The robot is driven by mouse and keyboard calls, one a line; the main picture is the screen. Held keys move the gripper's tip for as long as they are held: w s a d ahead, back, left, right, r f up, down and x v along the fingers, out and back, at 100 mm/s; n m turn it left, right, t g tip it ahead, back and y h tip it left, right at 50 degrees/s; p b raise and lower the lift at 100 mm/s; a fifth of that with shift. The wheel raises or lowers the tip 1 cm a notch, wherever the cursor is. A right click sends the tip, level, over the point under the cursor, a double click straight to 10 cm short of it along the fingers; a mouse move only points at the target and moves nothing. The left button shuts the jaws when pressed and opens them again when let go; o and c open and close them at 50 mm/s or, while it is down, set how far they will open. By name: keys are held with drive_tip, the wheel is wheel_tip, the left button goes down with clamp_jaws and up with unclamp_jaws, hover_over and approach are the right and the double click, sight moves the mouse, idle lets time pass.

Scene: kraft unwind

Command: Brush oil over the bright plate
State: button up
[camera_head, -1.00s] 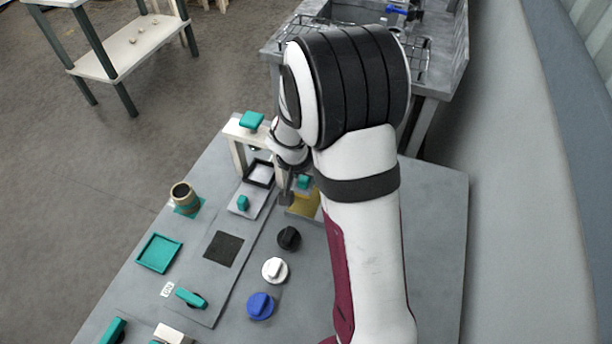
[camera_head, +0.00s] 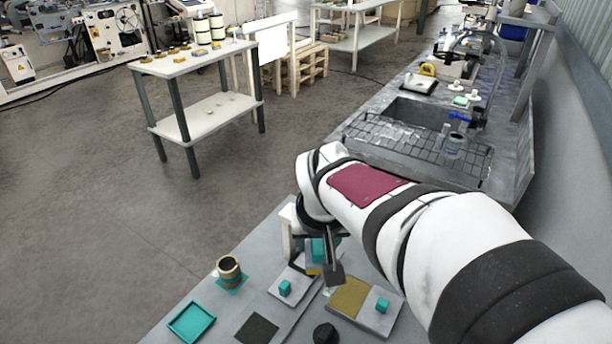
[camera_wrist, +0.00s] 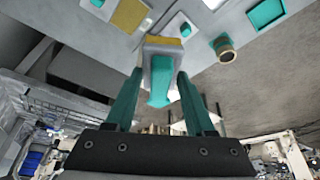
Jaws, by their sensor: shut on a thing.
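My gripper (camera_wrist: 159,84) is shut on a tool with a teal handle (camera_wrist: 161,88), a pale grey body and a yellow strip at its end, probably the brush. In the head view the tool's teal part (camera_head: 318,249) shows under my wrist, above the bench. A grey plate with a gold face (camera_head: 349,297) and a teal knob lies just right of it; it also shows in the wrist view (camera_wrist: 128,15). A paler plate (camera_head: 300,289) with a teal knob lies left of it. I cannot tell for sure which is the bright plate, or whether the tool touches anything.
A brown cup (camera_head: 229,269) stands on a teal pad at left. A teal tray (camera_head: 191,323), a dark square (camera_head: 257,329) and a black knob (camera_head: 325,333) lie nearer. A white stand (camera_head: 288,236) is partly hidden behind my wrist. A sink (camera_head: 415,113) is beyond.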

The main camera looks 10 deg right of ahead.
drive_tip(key=w+a+f+m, duration=0.1)
drive_tip(key=a+f+m, duration=0.1)
drive_tip(key=f, duration=0.4)
drive_tip(key=a+f+m+h, duration=0.1)
drive_tip(key=a+f+m, duration=0.1)
drive_tip(key=a+f, duration=0.3)
drive_tip(key=w+a+f+m+g+h, duration=0.1)
drive_tip(key=a+f+m, duration=0.2)
drive_tip(key=f, duration=0.6)
drive_tip(key=shift+w+a+f, duration=0.25)
drive_tip(key=shift+w+a, duration=0.05)
drive_tip(key=shift+a, duration=0.25)
drive_tip(key=shift+f, duration=0.7)
drive_tip(key=shift+f, duration=0.55)
